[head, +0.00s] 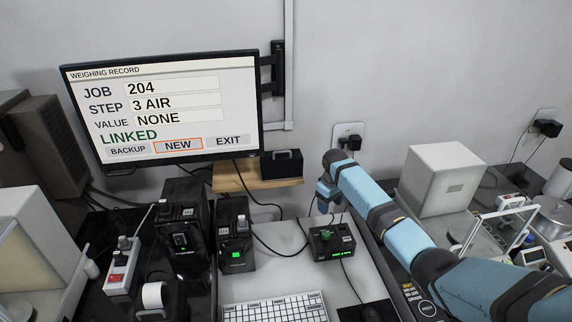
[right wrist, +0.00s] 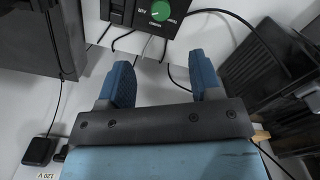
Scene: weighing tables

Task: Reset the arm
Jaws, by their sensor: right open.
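My right arm (head: 405,240) comes in from the lower right in blue and dark grey, reaching across to the middle of the bench. Its gripper (head: 326,197) is small and partly hidden by the wrist in the head view, above the bench behind the black box with the green knob. In the right wrist view the two blue fingers of the right gripper (right wrist: 160,75) stand apart with nothing between them. The black box with the green knob (head: 332,241) is apart from the fingers; it also shows at the top of the right wrist view (right wrist: 145,14). My left gripper is not in view.
A monitor (head: 160,104) shows job 204, step 3 AIR, with NEW outlined. A wooden shelf (head: 232,180) holds a black box. Black devices (head: 184,243), a keyboard (head: 275,309) and cables crowd the bench. A white box (head: 442,178) stands right of my arm.

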